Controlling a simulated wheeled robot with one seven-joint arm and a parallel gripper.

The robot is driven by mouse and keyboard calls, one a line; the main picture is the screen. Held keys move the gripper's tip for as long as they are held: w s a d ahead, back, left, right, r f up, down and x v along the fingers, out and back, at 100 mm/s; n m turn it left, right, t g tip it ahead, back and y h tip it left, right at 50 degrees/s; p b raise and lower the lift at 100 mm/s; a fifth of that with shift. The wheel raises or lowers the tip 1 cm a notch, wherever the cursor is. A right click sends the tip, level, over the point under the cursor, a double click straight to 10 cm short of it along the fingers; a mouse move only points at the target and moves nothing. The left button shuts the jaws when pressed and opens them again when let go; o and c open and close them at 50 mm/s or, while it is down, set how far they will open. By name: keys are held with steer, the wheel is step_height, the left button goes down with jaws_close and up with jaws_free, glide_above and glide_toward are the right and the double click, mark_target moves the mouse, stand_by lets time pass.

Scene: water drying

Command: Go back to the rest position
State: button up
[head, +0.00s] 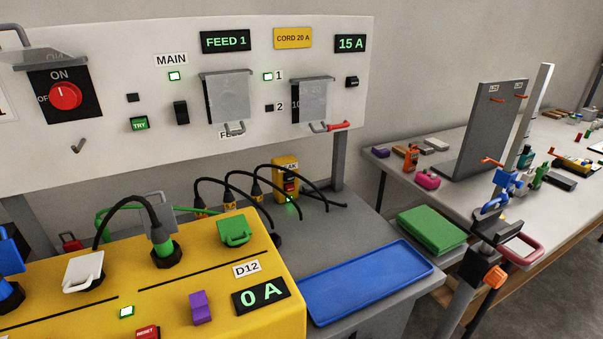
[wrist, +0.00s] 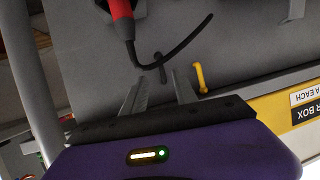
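My gripper (wrist: 158,80) shows in the wrist view, with two dark grey fingers ahead of its purple body. The fingers stand apart, with only grey surface and a small dark loop showing between them, so it is open and empty. A red plug or handle with a black cord (wrist: 180,45) is beyond the fingertips at the upper left of the wrist view. The cord bends past the tips without visible contact. I cannot make out my gripper in the head view.
The yellow box (head: 185,285) with sockets fills the head view's lower left. The blue tray (head: 370,282) is empty on the grey bench, beside a green box (head: 432,228). A switch panel (head: 215,60) stands behind. The wrist view shows a yellow hook (wrist: 200,78) near the right finger.

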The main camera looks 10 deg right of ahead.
steer(key=s+d+r+m+t+h+p, duration=0.35)
steer(key=s+d+r+m+h, duration=0.2)
steer(key=r, duration=0.25)
steer(key=s+a+r+p, duration=0.2)
steer(key=s+r, duration=0.2)
steer(key=s, duration=0.3)
steer(key=s+a+r+p, duration=0.2)
steer(key=s+r+p, duration=0.1)
steer(key=s, duration=0.4)
steer(key=s+a+r+h+p, duration=0.1)
steer(key=s+a+r+p, duration=0.1)
steer(key=s+r, duration=0.3)
steer(key=s, duration=0.2)
steer(key=shift+s+a+p, duration=0.3)
steer(key=shift+s+a, duration=0.05)
steer(key=shift+s, duration=0.05)
steer(key=shift+f+g, duration=0.1)
steer(key=shift+g, duration=0.15)
